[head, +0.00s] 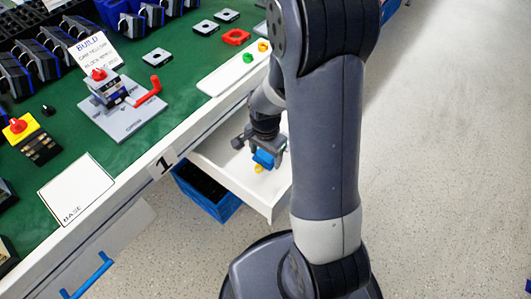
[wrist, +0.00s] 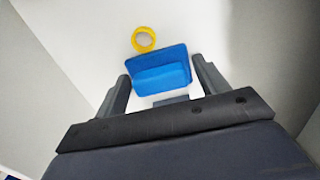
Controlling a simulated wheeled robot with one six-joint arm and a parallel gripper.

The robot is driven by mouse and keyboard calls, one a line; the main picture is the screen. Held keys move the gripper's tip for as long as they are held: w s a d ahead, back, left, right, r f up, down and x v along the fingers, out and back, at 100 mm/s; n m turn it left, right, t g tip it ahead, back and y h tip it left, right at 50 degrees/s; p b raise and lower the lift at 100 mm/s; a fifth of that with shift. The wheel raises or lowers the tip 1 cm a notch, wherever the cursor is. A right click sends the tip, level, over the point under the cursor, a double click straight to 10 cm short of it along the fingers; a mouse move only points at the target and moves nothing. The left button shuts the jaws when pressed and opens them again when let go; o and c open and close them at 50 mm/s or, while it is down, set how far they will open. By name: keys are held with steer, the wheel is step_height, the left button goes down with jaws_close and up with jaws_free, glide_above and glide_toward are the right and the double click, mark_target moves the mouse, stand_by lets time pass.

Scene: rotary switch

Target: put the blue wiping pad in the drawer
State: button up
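The blue wiping pad (wrist: 160,75) lies between the two fingers of my gripper (wrist: 160,72) in the wrist view, with a fingertip against each side. In the head view the pad (head: 263,159) shows at the tip of my gripper (head: 265,150), inside the outline of the open white drawer (head: 225,150). My gripper points down into the drawer and looks shut on the pad. I cannot tell whether the pad touches the drawer floor. My arm hides the right part of the drawer.
A yellow ring (wrist: 144,39) lies in the drawer just beyond the pad. A blue crate (head: 205,190) stands on the floor below the drawer. The green bench (head: 120,140) holds a grey fixture (head: 125,115), small parts and bins to the left.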

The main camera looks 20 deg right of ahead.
mark_target(265, 153)
steer(key=o, duration=0.3)
steer(key=shift+r, duration=0.1)
step_height(265, 153, up, 12)
steer(key=p, duration=0.3)
steer(key=shift+r, duration=0.1)
steer(key=shift+o, duration=0.5)
